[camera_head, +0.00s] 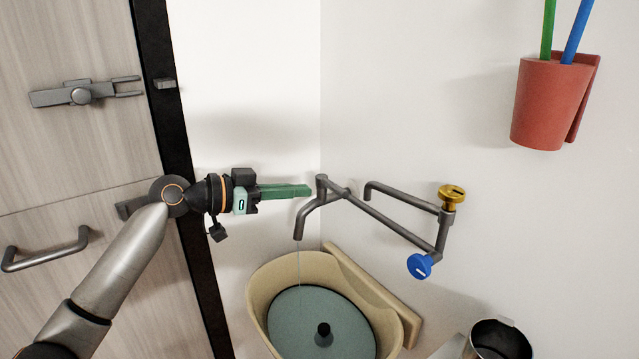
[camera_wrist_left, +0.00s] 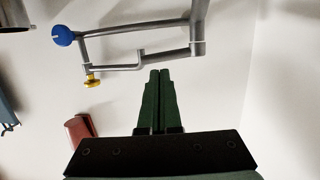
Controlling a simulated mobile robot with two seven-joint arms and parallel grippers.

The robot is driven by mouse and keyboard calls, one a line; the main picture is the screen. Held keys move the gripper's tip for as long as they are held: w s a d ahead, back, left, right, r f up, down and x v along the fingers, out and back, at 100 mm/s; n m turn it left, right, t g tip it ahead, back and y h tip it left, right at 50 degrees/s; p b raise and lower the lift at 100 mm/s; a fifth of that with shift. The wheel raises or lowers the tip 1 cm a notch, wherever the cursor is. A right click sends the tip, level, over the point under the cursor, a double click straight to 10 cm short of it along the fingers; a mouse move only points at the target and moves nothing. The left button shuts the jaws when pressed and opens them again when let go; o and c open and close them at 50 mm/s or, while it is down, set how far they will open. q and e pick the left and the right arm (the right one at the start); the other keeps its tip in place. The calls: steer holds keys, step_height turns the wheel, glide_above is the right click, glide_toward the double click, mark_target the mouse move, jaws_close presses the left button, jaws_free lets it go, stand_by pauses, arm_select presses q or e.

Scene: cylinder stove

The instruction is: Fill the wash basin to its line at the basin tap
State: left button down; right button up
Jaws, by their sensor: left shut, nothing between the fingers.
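The grey tap (camera_head: 385,222) has jointed pipes on the wall, with a blue knob (camera_head: 419,266) and a gold knob (camera_head: 452,194). Its spout points down over the beige wash basin (camera_head: 259,300). A faint thin line, perhaps water, runs down from the spout. A flat teal surface (camera_head: 295,318) with a dark edge lies in the basin; a black stub (camera_head: 323,337) stands up through it. My left gripper (camera_head: 309,190) is shut and empty, its green fingertips just left of the tap's bend; contact is unclear. The wrist view shows the fingers (camera_wrist_left: 160,74) together near the tap pipes (camera_wrist_left: 140,50).
A red cup (camera_head: 548,105) with a green and a blue stick hangs on the wall at upper right. A metal pot (camera_head: 497,342) stands at lower right. A wooden door (camera_head: 75,150) with a latch (camera_head: 80,94) and handle (camera_head: 45,255) is at left.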

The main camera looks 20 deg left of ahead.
mark_target(337, 189)
arm_select(q)
steer(key=p+x, duration=0.1)
steer(key=x, duration=0.4)
steer(key=shift+f, duration=0.1)
steer(key=shift+w+d+f+b, duration=0.1)
steer(key=shift+w+d+b, duration=0.25)
steer(key=shift+d, duration=0.3)
steer(key=shift+s+d, duration=0.1)
steer(key=shift+r, duration=0.2)
